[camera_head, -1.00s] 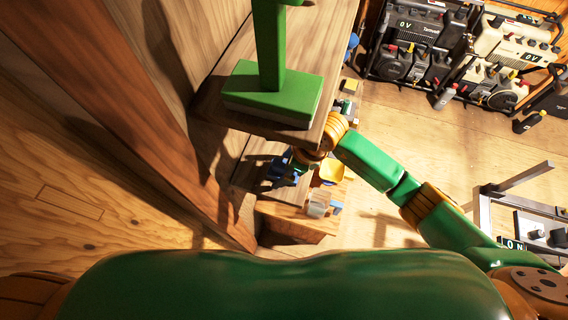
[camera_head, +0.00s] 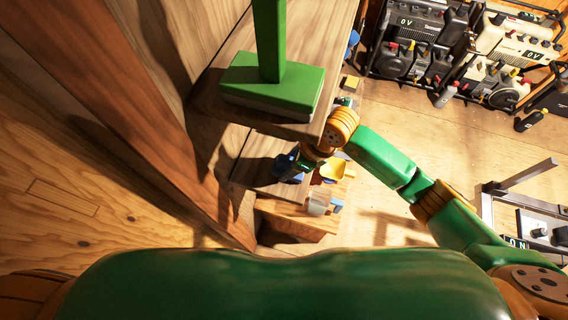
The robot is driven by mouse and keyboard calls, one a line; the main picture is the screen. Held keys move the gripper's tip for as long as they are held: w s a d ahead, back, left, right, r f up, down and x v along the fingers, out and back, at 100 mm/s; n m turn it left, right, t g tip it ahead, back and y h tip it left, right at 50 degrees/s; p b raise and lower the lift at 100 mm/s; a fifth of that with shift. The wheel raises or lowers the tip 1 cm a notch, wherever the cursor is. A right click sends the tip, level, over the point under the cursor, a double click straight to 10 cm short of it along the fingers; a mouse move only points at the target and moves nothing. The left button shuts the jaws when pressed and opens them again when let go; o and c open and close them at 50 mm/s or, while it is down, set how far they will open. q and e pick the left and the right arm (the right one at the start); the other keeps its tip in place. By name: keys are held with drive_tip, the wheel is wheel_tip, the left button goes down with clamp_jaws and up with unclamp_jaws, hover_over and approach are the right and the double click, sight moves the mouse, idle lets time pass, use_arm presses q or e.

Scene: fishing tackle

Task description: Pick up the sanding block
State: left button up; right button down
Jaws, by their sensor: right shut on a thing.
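My right gripper (camera_head: 297,170) is small and dark in the head view, beside the lower wooden shelf and below the upper shelf's corner. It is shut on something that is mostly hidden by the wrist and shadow. This seems to be the sanding block, but its shape and colour cannot be made out. Blue parts show close to the gripper, and I cannot tell whether they touch it. A yellow cup-like thing (camera_head: 336,171) is just right of it. My left gripper is not in view.
A large green block with an upright green post (camera_head: 270,50) stands on the upper shelf (camera_head: 221,110), close to my right wrist. A greyish cup (camera_head: 318,203) is on the lower shelf. Racks of equipment (camera_head: 420,45) stand at the upper right. Open floor (camera_head: 440,140) lies right of the shelves.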

drive_tip(key=s+d+b, duration=0.2)
drive_tip(key=d, duration=0.6)
drive_tip(key=s+d+b, duration=0.3)
drive_tip(key=d, duration=0.5)
drive_tip(key=shift+s, duration=0.1)
